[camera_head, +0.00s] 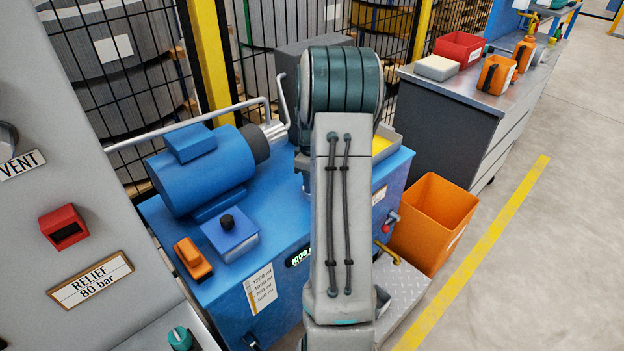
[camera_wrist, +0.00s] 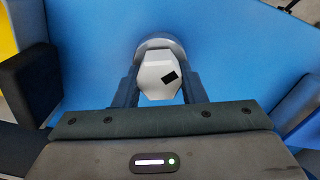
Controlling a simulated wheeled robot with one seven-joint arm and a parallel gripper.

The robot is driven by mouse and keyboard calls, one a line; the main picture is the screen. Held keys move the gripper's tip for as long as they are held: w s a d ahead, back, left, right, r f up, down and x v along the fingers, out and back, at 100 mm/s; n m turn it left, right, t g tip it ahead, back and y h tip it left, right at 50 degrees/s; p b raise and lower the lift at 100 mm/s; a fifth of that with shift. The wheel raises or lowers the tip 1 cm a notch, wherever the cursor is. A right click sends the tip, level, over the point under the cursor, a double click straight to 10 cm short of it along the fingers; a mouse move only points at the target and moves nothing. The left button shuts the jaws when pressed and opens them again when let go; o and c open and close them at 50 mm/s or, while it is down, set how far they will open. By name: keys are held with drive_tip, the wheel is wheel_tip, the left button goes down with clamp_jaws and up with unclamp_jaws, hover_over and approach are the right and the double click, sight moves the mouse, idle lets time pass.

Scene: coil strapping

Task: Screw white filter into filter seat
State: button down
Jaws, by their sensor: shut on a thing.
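The white filter (camera_wrist: 156,82) shows in the wrist view as a pale hexagonal end with a small black patch. My gripper (camera_wrist: 160,76) is shut on it, with one dark finger on each side. Just behind the filter, a round light-grey rim (camera_wrist: 154,43) stands against the blue surface; it looks like the filter seat. The filter lines up with this rim and overlaps it in the view. I cannot tell how deep the filter sits in it or whether threads are engaged. In the head view my arm hides the gripper, filter and seat.
The blue hydraulic unit (camera_head: 271,264) with its blue motor (camera_head: 205,170) stands left of and behind my arm. An orange bin (camera_head: 432,222) stands to the right on the floor. A grey workbench (camera_head: 455,120) is behind it. Open floor lies to the far right.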

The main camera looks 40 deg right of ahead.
idle(0.3)
drive_tip(key=m, duration=0.6)
drive_tip(key=shift+d+m+p, duration=0.1)
drive_tip(key=shift+m+p, duration=0.2)
drive_tip(key=shift+m, duration=0.7)
drive_tip(key=m+p, duration=0.1)
drive_tip(key=m, duration=0.3)
drive_tip(key=shift+r+m, duration=0.1)
drive_tip(key=shift+m, duration=0.2)
drive_tip(key=m, duration=0.3)
drive_tip(key=shift+d+p, duration=0.1)
drive_tip(key=shift+p, duration=0.3)
drive_tip(key=m+p, duration=0.2)
drive_tip(key=m, duration=0.2)
drive_tip(key=shift+r+m, duration=0.1)
drive_tip(key=shift+m, duration=0.3)
drive_tip(key=m+p, duration=0.1)
drive_tip(key=m, duration=0.2)
drive_tip(key=shift+m, duration=0.3)
